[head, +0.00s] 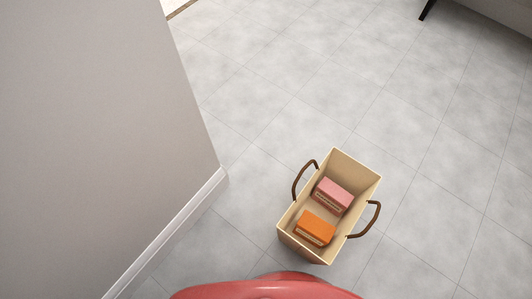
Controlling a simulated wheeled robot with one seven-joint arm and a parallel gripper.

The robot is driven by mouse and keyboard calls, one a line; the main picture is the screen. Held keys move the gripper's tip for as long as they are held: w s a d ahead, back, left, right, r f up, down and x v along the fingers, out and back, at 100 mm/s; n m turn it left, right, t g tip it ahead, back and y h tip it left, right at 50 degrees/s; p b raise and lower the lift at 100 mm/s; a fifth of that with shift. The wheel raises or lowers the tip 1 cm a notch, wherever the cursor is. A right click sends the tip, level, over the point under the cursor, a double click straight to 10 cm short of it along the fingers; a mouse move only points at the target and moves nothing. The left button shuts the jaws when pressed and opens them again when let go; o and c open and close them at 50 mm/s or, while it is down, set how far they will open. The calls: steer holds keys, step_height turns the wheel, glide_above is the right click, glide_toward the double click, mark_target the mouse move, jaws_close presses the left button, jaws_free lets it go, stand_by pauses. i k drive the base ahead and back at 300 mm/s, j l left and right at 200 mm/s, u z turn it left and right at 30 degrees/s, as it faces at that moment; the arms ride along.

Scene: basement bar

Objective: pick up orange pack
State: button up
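The orange pack (315,228) lies inside a beige open-topped bag (362,177) on the floor, at its near end. A pale label strip shows on the pack's near side. A pink pack (334,195) lies in the same bag, just behind the orange one. The bag has a brown loop handle on each long side. My gripper is not in view.
A grey wall (90,120) with a white baseboard (175,230) fills the left side and ends at a corner left of the bag. Grey tiled floor (440,150) is clear to the right and behind. A dark furniture leg (427,9) stands at the top right.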

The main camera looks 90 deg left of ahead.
mark_target(311, 228)
steer(key=u, duration=0.45)
steer(key=k+u, duration=0.1)
steer(key=u, duration=0.8)
steer(key=j+u, duration=0.1)
steer(key=u, duration=0.8)
steer(key=k+j+z, duration=0.5)
steer(key=j, duration=0.15)
steer(key=i, duration=0.1)
